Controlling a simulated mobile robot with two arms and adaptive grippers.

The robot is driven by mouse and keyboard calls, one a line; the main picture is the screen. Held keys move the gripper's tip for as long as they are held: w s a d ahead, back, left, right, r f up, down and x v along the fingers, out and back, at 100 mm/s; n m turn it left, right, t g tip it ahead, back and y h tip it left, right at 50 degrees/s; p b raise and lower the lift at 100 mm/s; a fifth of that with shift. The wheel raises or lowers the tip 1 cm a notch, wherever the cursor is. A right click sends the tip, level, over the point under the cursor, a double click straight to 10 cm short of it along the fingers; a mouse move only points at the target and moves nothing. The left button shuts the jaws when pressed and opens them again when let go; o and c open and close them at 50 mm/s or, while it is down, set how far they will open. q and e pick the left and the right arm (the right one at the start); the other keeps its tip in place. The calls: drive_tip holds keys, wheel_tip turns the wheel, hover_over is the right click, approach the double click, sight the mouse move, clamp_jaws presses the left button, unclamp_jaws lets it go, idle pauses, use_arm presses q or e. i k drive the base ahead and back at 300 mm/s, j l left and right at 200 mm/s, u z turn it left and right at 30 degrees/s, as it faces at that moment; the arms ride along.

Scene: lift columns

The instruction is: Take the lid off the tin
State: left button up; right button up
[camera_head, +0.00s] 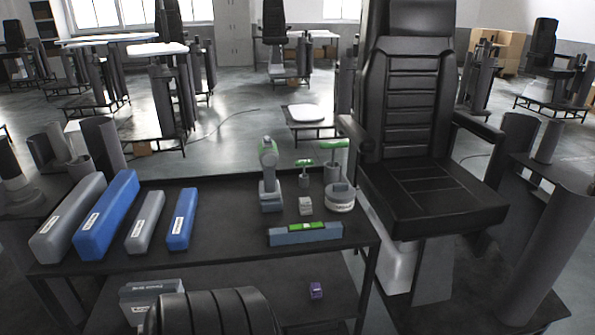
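A short round grey container (341,199) with a pale label stands near the right end of the dark table. It looks like the tin. Its top is grey; I cannot tell where a lid meets the body. A green T-shaped handle (334,145) on a grey stem rises right behind it, and I cannot tell whether the two touch. Neither of my grippers is in view.
The dark table (160,262) holds grey and blue long boxes (107,215) at left, a green-and-grey tool (269,175), a small grey block (305,206) and a level (306,233) in front. A black chair (415,130) stands close at right.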

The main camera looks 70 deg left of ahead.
sight(337, 191)
drive_tip(key=u, duration=1.85)
drive_tip(key=i+l, duration=0.15)
drive_tip(key=l, duration=0.2)
drive_tip(key=i+l, duration=0.1)
drive_tip(key=l, duration=0.25)
drive_tip(key=i+l+u, duration=0.1)
drive_tip(key=l, duration=0.25)
